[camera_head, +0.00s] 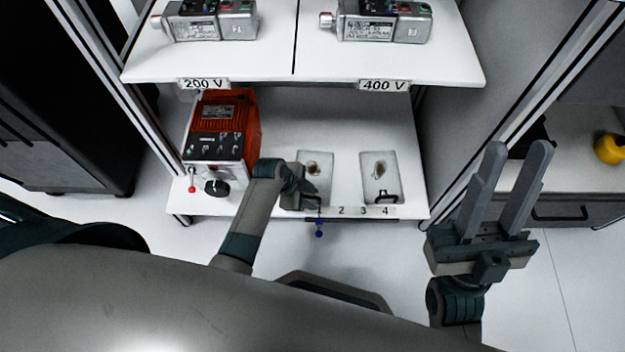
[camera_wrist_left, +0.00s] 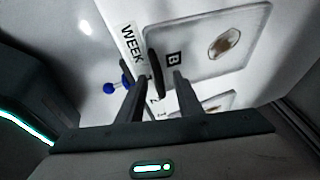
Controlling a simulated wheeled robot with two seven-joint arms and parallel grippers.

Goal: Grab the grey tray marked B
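The grey tray marked B (camera_wrist_left: 208,50) lies flat on the lower shelf, a brown-centred round piece in it. It also shows in the head view (camera_head: 318,172), partly covered by my left gripper (camera_head: 306,199). In the left wrist view, the tray's dark handle (camera_wrist_left: 156,68) lies between the two fingers of my left gripper (camera_wrist_left: 161,84). The fingers stand apart, with no clear sign of closing on the handle. My right gripper (camera_head: 518,150) is open and empty, out to the right of the shelf.
A second grey tray (camera_head: 380,172) lies to the right. A red power unit (camera_head: 222,130) stands at the shelf's left. The upper shelf (camera_head: 297,70) with two metal devices overhangs behind.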

